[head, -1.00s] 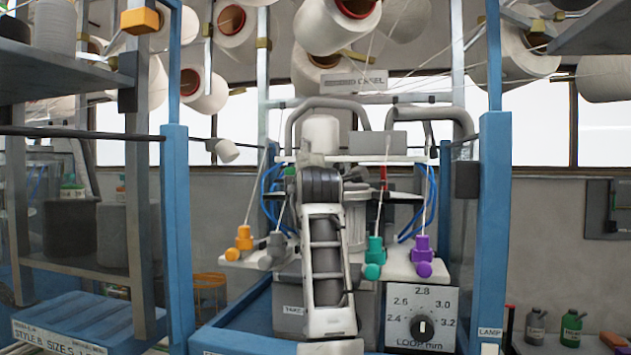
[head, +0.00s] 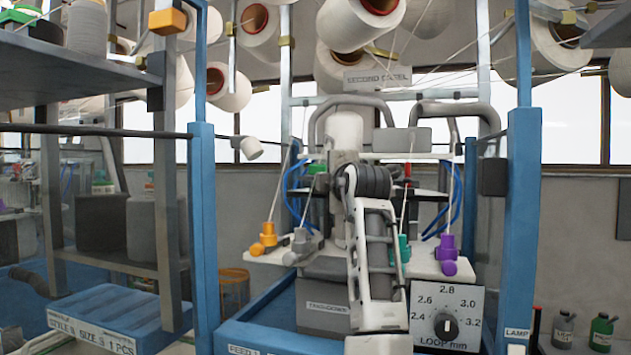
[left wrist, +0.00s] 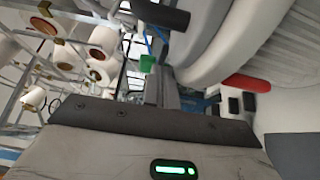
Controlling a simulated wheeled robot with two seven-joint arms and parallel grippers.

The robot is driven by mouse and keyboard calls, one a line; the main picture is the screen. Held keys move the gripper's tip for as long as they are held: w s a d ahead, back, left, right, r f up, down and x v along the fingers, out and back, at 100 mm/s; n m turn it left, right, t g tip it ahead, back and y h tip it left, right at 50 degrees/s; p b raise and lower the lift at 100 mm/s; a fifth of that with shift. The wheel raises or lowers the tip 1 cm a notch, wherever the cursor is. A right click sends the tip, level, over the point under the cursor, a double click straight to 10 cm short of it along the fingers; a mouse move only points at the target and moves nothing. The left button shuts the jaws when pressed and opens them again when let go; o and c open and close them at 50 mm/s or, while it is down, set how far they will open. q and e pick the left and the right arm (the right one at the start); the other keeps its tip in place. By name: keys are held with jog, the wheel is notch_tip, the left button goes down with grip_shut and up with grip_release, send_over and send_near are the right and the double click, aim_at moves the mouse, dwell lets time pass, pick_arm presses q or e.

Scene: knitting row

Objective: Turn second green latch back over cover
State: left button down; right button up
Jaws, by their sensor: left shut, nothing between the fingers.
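A small green piece (head: 318,182), which may be a green latch, shows left of my arm on the machine in the head view. A green block (left wrist: 147,63) also shows near the middle of the left wrist view; I cannot tell whether it is the same piece. My left gripper (left wrist: 161,86) is shut and empty, its grey fingers close below the green block in that picture; I cannot tell whether they touch it. In the head view my arm covers the machine's middle and hides its hand. The cover cannot be made out clearly. My right gripper is not in view.
Orange (head: 265,240), teal (head: 404,248) and purple (head: 447,250) yarn feeders stand on the machine's pale plate. A loop dial (head: 447,325) is at its front. Blue posts (head: 205,235) flank it. A red cylinder (left wrist: 247,82) shows in the left wrist view.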

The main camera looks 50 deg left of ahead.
pick_arm(q)
jog(key=b+v, duration=0.4)
jog(key=v, duration=0.8)
jog(key=shift+d, duration=0.45)
